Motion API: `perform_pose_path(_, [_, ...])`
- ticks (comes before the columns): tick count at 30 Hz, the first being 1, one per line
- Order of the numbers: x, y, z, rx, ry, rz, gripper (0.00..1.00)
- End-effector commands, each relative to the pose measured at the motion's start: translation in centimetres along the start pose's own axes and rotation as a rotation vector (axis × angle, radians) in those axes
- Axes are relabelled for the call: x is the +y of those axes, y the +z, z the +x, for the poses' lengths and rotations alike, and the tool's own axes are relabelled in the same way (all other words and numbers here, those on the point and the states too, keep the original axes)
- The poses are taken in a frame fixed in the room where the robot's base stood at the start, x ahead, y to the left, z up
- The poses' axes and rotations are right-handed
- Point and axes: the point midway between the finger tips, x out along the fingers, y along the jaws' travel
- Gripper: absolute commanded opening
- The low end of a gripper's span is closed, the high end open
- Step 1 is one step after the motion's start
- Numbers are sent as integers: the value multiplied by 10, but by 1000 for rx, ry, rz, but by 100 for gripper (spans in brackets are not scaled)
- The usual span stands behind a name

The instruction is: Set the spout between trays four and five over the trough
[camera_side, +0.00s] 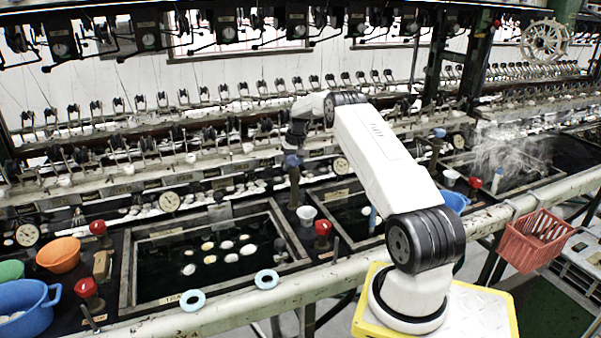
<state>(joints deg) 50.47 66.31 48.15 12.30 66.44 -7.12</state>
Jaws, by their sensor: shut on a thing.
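My gripper (293,153) points down at the end of my arm, left of the picture's middle. It is shut on the blue top of a dark upright spout (294,184). The spout stands on the strip between a large dark water tray (284,222) on the left and another tray (352,242) on the right, partly hidden by my arm. The tray labels are too small to read. A white cup (306,214) is just in front of the spout's foot. I cannot tell which part is the trough or where the spout's mouth points.
Red knobs (322,229) stand along the front edge. A similar blue-topped post (438,148) is right of my arm. Orange (58,254) and blue (25,308) bowls sit at left. A red basket (535,242) hangs at right. Reeling machinery fills the back.

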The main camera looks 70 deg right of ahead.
Motion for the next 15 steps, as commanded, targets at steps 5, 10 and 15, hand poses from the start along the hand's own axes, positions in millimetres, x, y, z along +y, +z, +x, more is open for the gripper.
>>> perform_pose_path(5, [-4,0,0,-8,0,-49,0])
perform_pose_path(10, [-4,0,0,-10,0,-61,0])
perform_pose_path(15, [-4,0,0,-10,0,-60,0])
